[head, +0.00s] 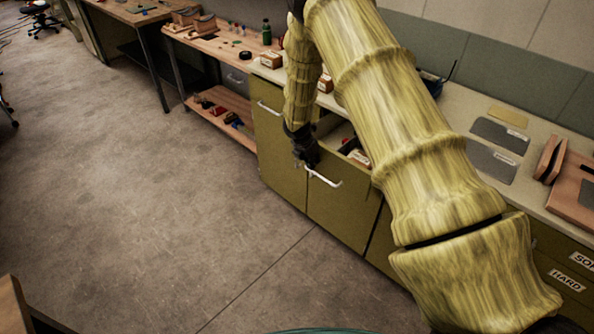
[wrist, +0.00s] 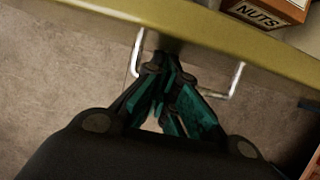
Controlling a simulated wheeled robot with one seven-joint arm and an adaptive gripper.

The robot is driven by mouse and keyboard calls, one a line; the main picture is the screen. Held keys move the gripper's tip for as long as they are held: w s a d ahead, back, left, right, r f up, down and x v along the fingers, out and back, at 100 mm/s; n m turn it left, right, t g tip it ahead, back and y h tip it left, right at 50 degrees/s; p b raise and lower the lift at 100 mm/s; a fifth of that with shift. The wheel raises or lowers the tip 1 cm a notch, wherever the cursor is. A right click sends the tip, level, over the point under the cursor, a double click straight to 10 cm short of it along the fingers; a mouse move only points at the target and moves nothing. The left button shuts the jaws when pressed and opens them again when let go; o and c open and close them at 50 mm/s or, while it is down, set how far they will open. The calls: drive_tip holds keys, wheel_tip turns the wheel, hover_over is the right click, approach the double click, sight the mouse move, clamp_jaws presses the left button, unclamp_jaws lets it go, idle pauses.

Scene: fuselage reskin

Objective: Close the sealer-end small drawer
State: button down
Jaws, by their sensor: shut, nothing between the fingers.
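An olive drawer (head: 342,208) with a white bar handle (head: 324,179) stands pulled out from the cabinet row, and its inside shows behind the front. In the wrist view the drawer's top edge (wrist: 215,36) crosses the picture, with the handle (wrist: 237,80) below it. My gripper (head: 311,164) is at the drawer front, by the left end of the handle. In the wrist view my gripper (wrist: 168,82) is shut and empty, between the handle's two ends. I cannot tell whether the fingertips touch the front. My arm hides part of the drawer.
A box labelled NUTS (wrist: 272,8) sits inside the drawer. A closed olive front (head: 278,150) is to the left. The counter (head: 480,119) behind carries grey plates and wooden pieces. A wooden shelf unit (head: 222,98) stands further left. The floor (head: 150,200) in front is clear.

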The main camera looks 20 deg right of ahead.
drive_tip(key=w+d, duration=0.2)
drive_tip(key=d, duration=0.3)
drive_tip(key=w+d, duration=0.2)
drive_tip(key=d, duration=0.3)
drive_tip(key=w+d, duration=0.2)
drive_tip(key=d, duration=0.3)
drive_tip(key=shift+w, duration=0.15)
drive_tip(key=shift+w+d, duration=0.15)
drive_tip(key=shift+d, duration=0.2)
drive_tip(key=shift+w+d+r, duration=0.1)
drive_tip(key=shift+r, duration=0.1)
